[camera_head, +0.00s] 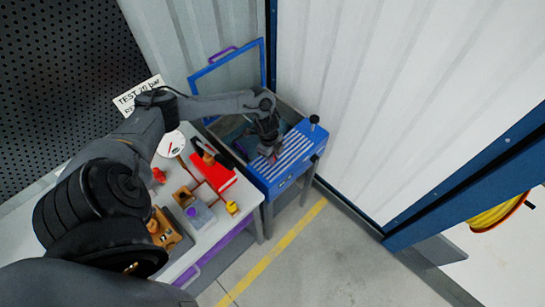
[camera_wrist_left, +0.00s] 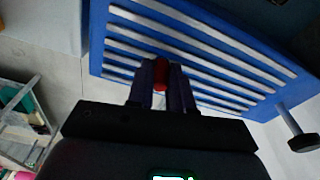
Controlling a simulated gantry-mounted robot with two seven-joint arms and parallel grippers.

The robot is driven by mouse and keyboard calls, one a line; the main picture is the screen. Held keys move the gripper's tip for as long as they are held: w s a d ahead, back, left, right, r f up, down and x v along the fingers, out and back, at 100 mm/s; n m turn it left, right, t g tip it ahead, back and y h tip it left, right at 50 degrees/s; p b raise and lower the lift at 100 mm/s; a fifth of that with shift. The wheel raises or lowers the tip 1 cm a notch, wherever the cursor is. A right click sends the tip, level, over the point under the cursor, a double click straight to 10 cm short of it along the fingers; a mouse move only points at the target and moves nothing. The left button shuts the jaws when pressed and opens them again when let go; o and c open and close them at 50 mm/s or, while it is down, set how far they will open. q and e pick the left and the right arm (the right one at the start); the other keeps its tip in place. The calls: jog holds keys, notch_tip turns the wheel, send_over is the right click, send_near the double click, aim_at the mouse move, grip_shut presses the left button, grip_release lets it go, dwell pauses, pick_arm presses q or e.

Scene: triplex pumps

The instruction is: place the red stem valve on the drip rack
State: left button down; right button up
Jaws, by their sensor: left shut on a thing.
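My left gripper (camera_head: 271,155) is over the drip rack (camera_head: 300,148), a blue panel with white slats at the right of the workbench. In the left wrist view, the gripper (camera_wrist_left: 162,85) is shut on a red part, the red stem valve (camera_wrist_left: 161,72), held between its two dark fingers. The slats of the drip rack (camera_wrist_left: 220,88) show behind and around the valve. I cannot tell whether the valve touches the slats. Most of the valve is hidden by the fingers. My right gripper is not in view.
The workbench (camera_head: 222,235) left of the rack holds a red tray (camera_head: 222,182), a small yellow part (camera_head: 232,207), a grey block with a purple top (camera_head: 192,212) and wooden holders. A black knob (camera_head: 314,119) stands at the rack's back corner. A blue frame (camera_head: 228,78) rises behind.

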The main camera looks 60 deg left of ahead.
pick_arm(q)
jog(key=c, duration=1)
grip_release()
jog(key=shift+f, duration=0.1)
notch_tip(320, 180, up, 11)
jog(key=a, duration=0.1)
jog(key=w+d+f+m+t+h, duration=0.1)
jog(key=d+f+t, duration=0.2)
jog(key=d, duration=1)
jog(key=w+d+f+t+h, duration=0.1)
jog(key=w+d+f+t, duration=0.15)
jog(key=d, duration=1.05)
jog(key=s+d+r+n+t+y, duration=0.1)
jog(key=s+d+r+n+y, duration=0.1)
jog(key=s+d+r+n, duration=0.15)
jog(key=s+n+g, duration=0.1)
jog(key=s+n, duration=0.1)
jog(key=s, duration=0.2)
jog(key=s+a+r+n+g, duration=0.1)
jog(key=s+n, duration=0.2)
jog(key=s, duration=0.1)
jog(key=s+r+n+g+y, duration=0.1)
jog(key=s+n, duration=0.1)
jog(key=s, duration=0.2)
jog(key=shift+s+a+n+g, duration=0.25)
jog(key=shift+a+n, duration=0.1)
jog(key=shift+a, duration=0.05)
